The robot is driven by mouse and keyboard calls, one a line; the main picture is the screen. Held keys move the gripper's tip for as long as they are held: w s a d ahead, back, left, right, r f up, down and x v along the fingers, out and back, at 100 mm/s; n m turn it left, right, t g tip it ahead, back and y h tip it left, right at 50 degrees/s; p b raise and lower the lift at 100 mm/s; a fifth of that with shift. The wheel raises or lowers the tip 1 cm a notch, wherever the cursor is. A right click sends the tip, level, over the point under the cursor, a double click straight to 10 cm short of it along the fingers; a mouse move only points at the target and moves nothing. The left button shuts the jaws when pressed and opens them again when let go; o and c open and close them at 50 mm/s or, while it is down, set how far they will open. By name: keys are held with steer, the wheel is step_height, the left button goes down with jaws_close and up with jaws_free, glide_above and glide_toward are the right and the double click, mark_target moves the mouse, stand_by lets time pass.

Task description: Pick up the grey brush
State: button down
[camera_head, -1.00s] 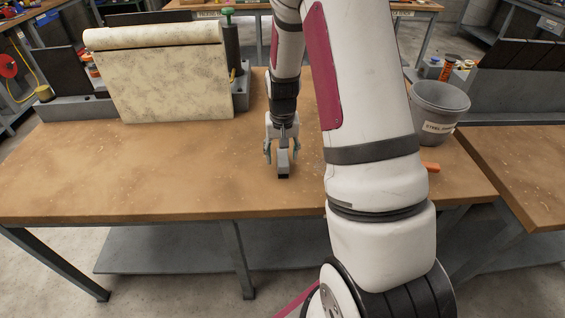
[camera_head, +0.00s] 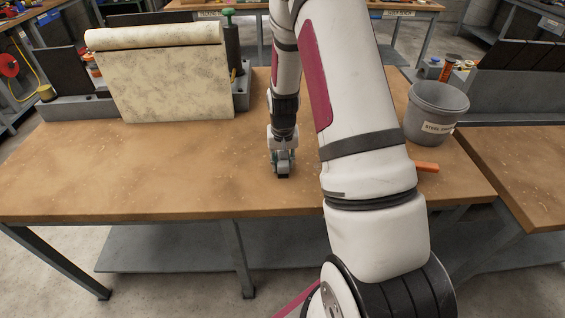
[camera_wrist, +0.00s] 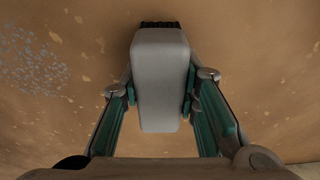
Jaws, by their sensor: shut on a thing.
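The grey brush (camera_wrist: 160,85) is a rounded grey block with a dark, bristly strip at its far end in the wrist view. It sits between the two green-padded fingers of my gripper (camera_wrist: 160,112), which is shut on it. In the head view my gripper (camera_head: 283,168) points down at the middle of the table, with the dark end of the brush (camera_head: 283,176) just below the fingers. The brush is at or very near the tabletop; I cannot tell whether it touches.
The wooden workbench (camera_head: 150,180) is clear left of my gripper. A paper roll (camera_head: 160,75) hangs over a rack at the back left. A grey bucket (camera_head: 432,112) and an orange-handled item (camera_head: 427,167) are at the right, beside my arm. Bluish specks (camera_wrist: 35,68) lie on the tabletop.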

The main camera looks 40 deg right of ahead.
steer(key=shift+r, duration=0.1)
steer(key=shift+r, duration=0.45)
steer(key=r, duration=0.2)
steer(key=shift+s+r, duration=0.3)
steer(key=shift+s, duration=0.1)
steer(key=s, duration=0.5)
steer(key=s+r, duration=0.1)
steer(key=s, duration=0.4)
steer(key=s+a, duration=0.1)
steer(key=s, duration=0.4)
steer(key=shift+s+a+r+b, duration=0.1)
steer(key=shift+r+b, duration=0.05)
steer(key=shift+b, duration=0.2)
